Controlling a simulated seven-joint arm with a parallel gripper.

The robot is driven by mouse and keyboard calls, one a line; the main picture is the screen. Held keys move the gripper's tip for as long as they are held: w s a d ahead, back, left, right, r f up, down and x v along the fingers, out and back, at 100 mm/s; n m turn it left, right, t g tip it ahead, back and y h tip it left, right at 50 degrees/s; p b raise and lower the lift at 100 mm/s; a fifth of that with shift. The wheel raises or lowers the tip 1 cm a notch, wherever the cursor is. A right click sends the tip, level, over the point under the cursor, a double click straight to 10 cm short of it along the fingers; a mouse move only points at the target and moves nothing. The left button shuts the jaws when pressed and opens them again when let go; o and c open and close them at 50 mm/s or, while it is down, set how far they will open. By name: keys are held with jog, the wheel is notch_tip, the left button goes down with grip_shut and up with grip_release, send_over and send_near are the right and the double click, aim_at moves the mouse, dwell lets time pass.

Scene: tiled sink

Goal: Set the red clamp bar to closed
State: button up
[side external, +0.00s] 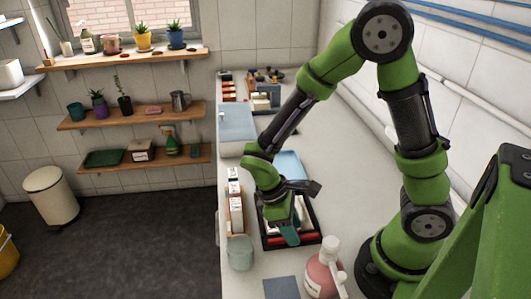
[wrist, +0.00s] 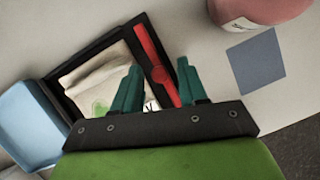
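The red clamp bar (wrist: 148,50) runs along one side of a black tray (wrist: 88,50) in the wrist view, with a round red boss near its middle. In the side external view the bar (side external: 308,239) shows at the tray's near edge, partly behind my gripper. My gripper (wrist: 160,65) has two teal fingers set apart, with the bar passing through the gap between them in the picture. I cannot tell whether a finger touches it. In the side external view my gripper (side external: 289,238) points down over the tray's near end. A pale cloth-like item (wrist: 98,80) lies in the tray.
A pink pump bottle (side external: 324,270) and a blue-grey square (side external: 282,287) are near the tray. A round grey-green container (side external: 240,253) and a narrow box of items (side external: 235,205) stand left of it. A light blue tray (side external: 290,164) lies behind.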

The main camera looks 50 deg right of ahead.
grip_shut()
jog(key=shift+w, duration=0.1)
jog(key=shift+w+d, duration=1.25)
jog(key=shift+d, duration=0.05)
jog(key=shift+o, duration=0.2)
grip_release()
jog(key=shift+o, duration=0.3)
jog(key=shift+a+r, duration=0.1)
